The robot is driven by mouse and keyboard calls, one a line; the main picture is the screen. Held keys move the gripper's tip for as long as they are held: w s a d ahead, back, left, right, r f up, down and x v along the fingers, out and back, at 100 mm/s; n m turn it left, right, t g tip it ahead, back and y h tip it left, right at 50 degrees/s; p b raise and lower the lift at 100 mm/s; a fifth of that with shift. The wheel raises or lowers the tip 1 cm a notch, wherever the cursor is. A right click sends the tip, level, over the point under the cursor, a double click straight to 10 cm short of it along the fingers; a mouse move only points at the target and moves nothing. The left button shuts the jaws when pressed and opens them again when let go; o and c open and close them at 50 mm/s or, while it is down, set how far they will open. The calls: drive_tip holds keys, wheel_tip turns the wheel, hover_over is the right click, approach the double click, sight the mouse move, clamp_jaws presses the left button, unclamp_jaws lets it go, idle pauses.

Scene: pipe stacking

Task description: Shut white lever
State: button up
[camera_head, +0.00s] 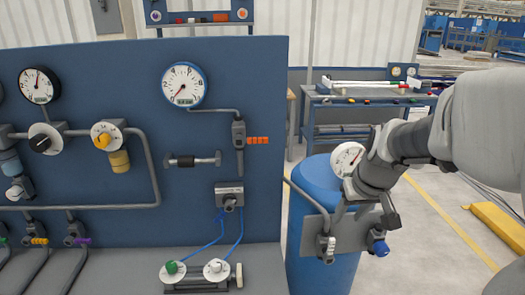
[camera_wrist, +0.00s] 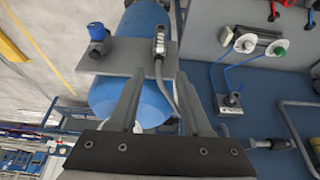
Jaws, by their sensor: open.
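A small whitish lever-like fitting (camera_head: 326,247), likely the white lever, sits at the left of a grey plate (camera_head: 345,236) in front of the blue tank (camera_head: 322,195). In the wrist view the fitting (camera_wrist: 160,42) is at the top middle, with a grey pipe running from it. My gripper (camera_head: 367,212) is in front of the tank, close above the plate. In the wrist view its fingers (camera_wrist: 157,82) are spread and empty, pointing towards the plate and fitting, apparently without touching the fitting. The lever's exact position is too small to tell.
A blue knob (camera_head: 379,242) sits at the plate's right end. A round gauge (camera_head: 347,158) is beside my wrist. The blue panel (camera_head: 262,180) with gauges and pipes stands left. A white-topped valve (camera_head: 217,268) is on the bench. Floor to the right is mostly clear.

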sight(333, 240)
drive_tip(key=b+x, duration=0.8)
drive_tip(key=x, duration=0.7)
drive_tip(key=shift+w+f, duration=0.1)
drive_tip(key=shift+w, duration=0.05)
clamp_jaws()
idle(0.9)
